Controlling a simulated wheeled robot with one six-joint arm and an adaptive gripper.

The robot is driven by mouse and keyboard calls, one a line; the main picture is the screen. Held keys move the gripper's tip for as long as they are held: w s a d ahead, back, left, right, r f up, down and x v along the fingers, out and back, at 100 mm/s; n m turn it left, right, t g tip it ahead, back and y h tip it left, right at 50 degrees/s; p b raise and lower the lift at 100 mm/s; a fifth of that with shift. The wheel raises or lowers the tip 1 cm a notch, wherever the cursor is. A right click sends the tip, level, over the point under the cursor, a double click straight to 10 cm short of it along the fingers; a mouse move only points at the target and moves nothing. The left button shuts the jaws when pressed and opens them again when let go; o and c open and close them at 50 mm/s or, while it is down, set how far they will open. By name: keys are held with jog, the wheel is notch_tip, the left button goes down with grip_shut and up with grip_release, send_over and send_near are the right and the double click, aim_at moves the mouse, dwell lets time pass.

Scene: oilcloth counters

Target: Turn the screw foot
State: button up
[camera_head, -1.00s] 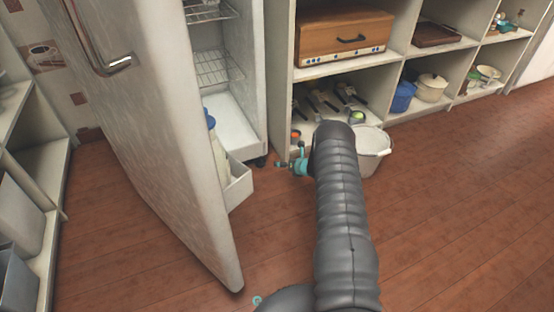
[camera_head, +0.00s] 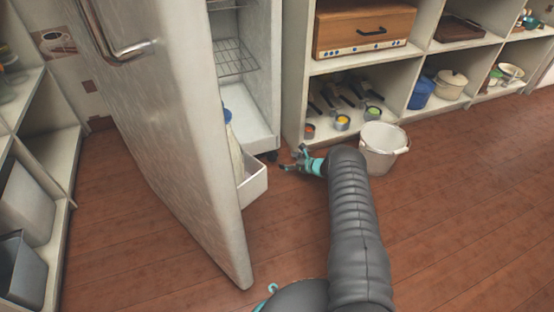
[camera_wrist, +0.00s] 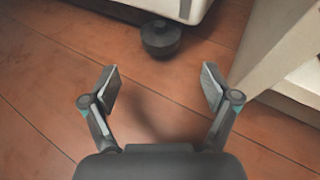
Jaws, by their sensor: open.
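The screw foot (camera_wrist: 160,38) is a dark round knob under the bottom corner of the white fridge (camera_wrist: 178,8). In the head view the foot (camera_head: 272,156) is a small dark spot below the fridge's front right corner. My gripper (camera_wrist: 158,88) is open and empty, with its two fingers spread wide near the floor. In the wrist view the foot is ahead of the fingertips, roughly centred between them and apart from both. In the head view my gripper (camera_head: 290,160) is low over the floor, just right of the foot.
The fridge door (camera_head: 165,130) stands open at the left, with a door bin (camera_head: 252,188) jutting out. An open shelf unit (camera_head: 296,75) stands right of the fridge. A white bucket (camera_head: 382,148) is on the floor beside my arm. The wooden floor at right is clear.

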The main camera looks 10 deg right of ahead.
aim_at(276, 157)
jog(key=b+x, duration=0.2)
jog(key=x, duration=0.4)
jog(key=shift+w+a+f, duration=0.1)
jog(key=shift+w+f, duration=0.1)
jog(key=shift+f, duration=0.15)
jog(key=shift+w+a+f+b, duration=0.1)
jog(key=shift+w+a+b, duration=0.4)
jog(key=shift+w, duration=0.05)
jog(key=c, duration=1.2)
jog(key=shift+o, duration=0.2)
jog(key=shift+d, duration=0.1)
